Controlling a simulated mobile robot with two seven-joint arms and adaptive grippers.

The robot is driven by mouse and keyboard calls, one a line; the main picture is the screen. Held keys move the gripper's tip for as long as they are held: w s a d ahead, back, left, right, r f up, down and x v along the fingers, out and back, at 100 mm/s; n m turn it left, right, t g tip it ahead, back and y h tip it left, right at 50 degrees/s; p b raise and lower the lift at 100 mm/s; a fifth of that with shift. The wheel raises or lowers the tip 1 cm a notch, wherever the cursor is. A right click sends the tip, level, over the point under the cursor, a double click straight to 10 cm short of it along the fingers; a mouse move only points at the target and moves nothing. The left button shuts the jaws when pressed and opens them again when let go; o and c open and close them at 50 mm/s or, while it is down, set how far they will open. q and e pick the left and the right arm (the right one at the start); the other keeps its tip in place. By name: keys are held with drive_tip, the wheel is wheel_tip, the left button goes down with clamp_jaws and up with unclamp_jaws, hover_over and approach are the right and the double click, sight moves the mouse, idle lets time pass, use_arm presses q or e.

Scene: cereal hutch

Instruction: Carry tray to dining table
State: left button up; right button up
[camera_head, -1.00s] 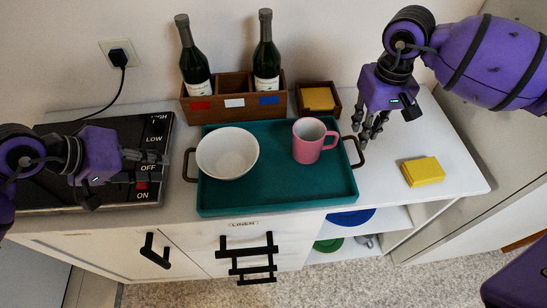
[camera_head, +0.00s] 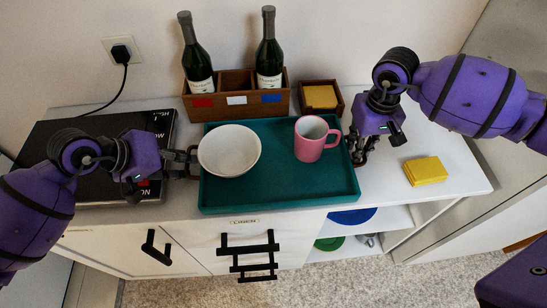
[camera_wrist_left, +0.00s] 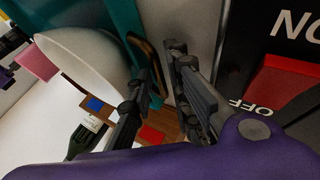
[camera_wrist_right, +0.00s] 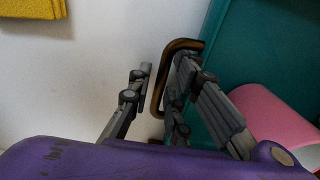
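The teal tray (camera_head: 280,190) lies flat on the white counter, holding a white bowl (camera_head: 229,150) and a pink mug (camera_head: 310,139). My left gripper (camera_head: 188,160) is open at the tray's left handle; in the left wrist view the handle (camera_wrist_left: 149,58) shows beside one finger, partly hidden by it. My right gripper (camera_head: 359,158) is open at the tray's right handle. In the right wrist view, that handle (camera_wrist_right: 157,82) lies between the parted fingers, closer to the tray-side one. The dining table is not in view.
A wooden crate (camera_head: 220,108) with two bottles and a small box of yellow napkins (camera_head: 320,97) stand behind the tray. A yellow stack (camera_head: 425,171) lies to the right. A black panel with a red switch is under my left arm. Shelves are below.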

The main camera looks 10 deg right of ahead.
use_arm(q)
clamp_jaws()
use_arm(e)
clamp_jaws()
use_arm(q)
drive_tip(key=shift+r, duration=0.1)
use_arm(e)
drive_tip(key=shift+r, duration=0.1)
